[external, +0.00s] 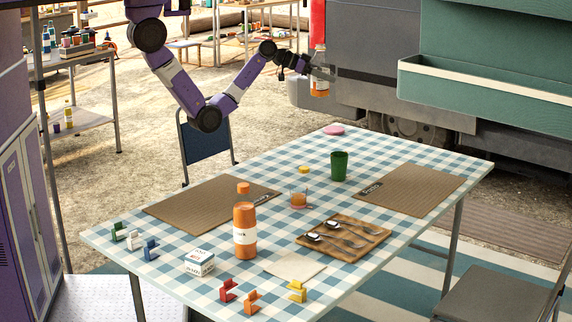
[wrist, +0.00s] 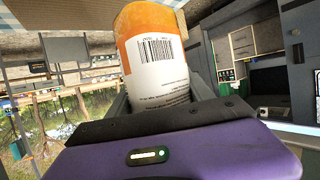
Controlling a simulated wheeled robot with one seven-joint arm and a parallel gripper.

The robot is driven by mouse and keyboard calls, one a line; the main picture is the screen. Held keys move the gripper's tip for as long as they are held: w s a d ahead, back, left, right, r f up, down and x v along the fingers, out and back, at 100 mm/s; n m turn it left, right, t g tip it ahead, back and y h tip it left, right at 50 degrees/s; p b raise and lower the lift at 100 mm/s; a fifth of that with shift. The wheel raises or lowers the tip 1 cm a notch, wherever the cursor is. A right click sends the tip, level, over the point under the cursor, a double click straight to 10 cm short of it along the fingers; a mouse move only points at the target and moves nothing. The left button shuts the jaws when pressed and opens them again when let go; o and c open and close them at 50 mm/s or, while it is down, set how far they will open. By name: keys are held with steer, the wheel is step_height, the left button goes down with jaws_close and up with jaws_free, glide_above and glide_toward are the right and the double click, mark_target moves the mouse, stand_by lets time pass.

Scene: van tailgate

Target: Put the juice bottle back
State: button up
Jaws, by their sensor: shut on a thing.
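My gripper (external: 322,73) is shut on an orange bottle with a white label, which I take as the juice bottle (external: 320,88). It is held in the air beyond the far side of the table, in front of the grey vehicle side.
The table holds a glass with orange drink (external: 298,198), a green cup (external: 339,166), a cutlery tray (external: 345,240), two brown mats (external: 205,205), a white box (external: 200,263) and several coloured clips. A green shelf (external: 490,85) juts out at upper right. Shelving with bottles (external: 75,55) stands at left.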

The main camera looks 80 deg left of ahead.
steer(key=a+n+y, duration=0.1)
steer(key=a, duration=0.5)
steer(key=shift+s+a+f, duration=0.1)
steer(key=shift+f, duration=6.15)
steer(key=shift+s+a+f, duration=0.1)
steer(key=shift+f, duration=6.15)
steer(key=shift+d+f+b, duration=0.1)
steer(key=shift+f+b, duration=0.1)
steer(key=shift+b, duration=0.25)
steer(key=o, duration=1.7)
steer(key=shift+r, duration=0.15)
